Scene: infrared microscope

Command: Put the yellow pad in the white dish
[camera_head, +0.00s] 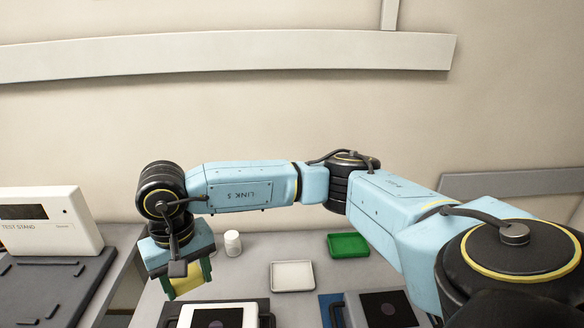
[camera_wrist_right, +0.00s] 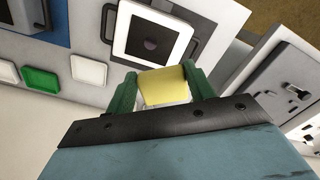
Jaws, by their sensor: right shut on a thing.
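The yellow pad (camera_head: 186,287) is held between the green fingers of my right gripper (camera_head: 188,281), which is shut on it. The gripper hangs at the left of the bench in the head view, with the pad pointing down. In the wrist view the pad (camera_wrist_right: 165,86) sits between the two green fingers (camera_wrist_right: 163,90). The white dish (camera_head: 292,276) lies to the right of the gripper in the head view and looks empty. It also shows left of the pad in the wrist view (camera_wrist_right: 88,70). My left gripper is not in view.
A small white jar (camera_head: 232,243) stands between gripper and green tray (camera_head: 348,245). A white-framed plate (camera_head: 217,316) lies near the gripper. A blue-edged dark panel (camera_head: 385,308) is at front right. The test stand (camera_head: 45,222) is at far left.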

